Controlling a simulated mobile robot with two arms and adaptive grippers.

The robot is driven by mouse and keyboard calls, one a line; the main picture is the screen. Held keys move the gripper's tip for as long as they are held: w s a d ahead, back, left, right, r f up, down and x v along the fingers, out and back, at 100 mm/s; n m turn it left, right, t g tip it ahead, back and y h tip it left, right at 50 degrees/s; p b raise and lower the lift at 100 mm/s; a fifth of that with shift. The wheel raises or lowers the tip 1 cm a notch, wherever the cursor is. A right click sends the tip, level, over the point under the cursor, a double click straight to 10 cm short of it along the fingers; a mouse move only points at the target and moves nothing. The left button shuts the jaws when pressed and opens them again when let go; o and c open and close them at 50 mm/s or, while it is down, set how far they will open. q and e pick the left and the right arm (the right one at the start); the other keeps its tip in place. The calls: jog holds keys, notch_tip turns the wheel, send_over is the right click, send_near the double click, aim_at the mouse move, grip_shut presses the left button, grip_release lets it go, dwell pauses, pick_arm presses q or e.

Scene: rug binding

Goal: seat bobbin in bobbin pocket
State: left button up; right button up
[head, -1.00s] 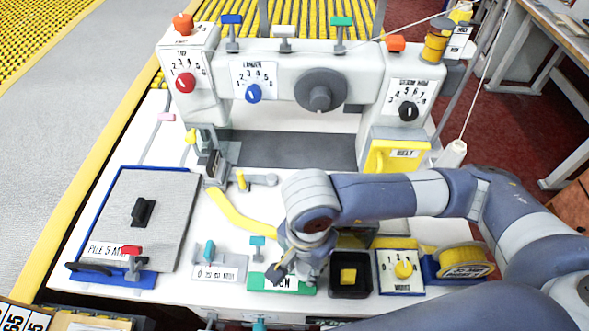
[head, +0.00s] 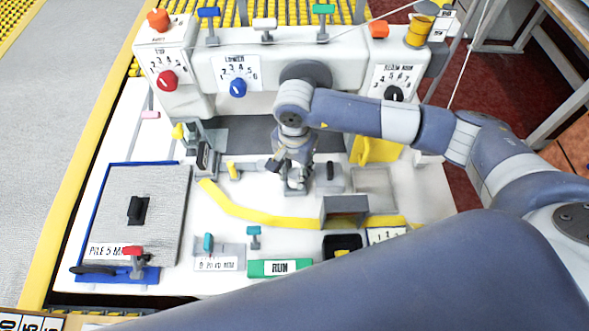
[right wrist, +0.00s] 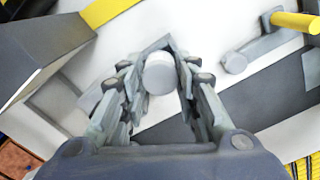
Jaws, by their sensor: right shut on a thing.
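My right gripper (head: 297,186) is low over the white machine bed, in front of the dark sewing area. In the right wrist view the right gripper (right wrist: 160,80) has its fingers closed around a pale grey round piece (right wrist: 160,74), seen end on, which looks like the bobbin. In the head view the fingers hide this piece. I cannot make out the bobbin pocket for certain, nor whether the piece touches anything below. My left gripper is not in view.
A grey box (head: 345,207) stands to the right and front of the gripper; it is close by in the right wrist view too (right wrist: 45,45). A yellow-handled lever (head: 234,170) lies to the left. A yellow strip (head: 262,215) crosses the bed. The machine head stands behind.

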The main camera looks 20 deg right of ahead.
aim_at(295, 170)
jog(key=shift+w+d, duration=0.1)
jog(key=shift+w, duration=0.3)
jog(key=shift+w+f, duration=0.1)
jog(key=shift+w, duration=0.05)
notch_tip(295, 170, down, 3)
jog(key=shift+r+p, duration=0.1)
jog(key=shift+p, duration=0.9)
jog(key=shift+f, duration=0.35)
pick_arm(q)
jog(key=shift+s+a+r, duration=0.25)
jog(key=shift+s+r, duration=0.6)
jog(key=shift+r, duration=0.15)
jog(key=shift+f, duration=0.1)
pick_arm(e)
jog(key=shift+f+b, duration=0.2)
jog(key=shift+b, duration=0.1)
jog(key=o, duration=1)
jog(key=shift+r, duration=0.1)
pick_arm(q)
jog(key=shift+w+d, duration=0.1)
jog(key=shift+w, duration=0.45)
pick_arm(e)
jog(key=shift+o, duration=0.3)
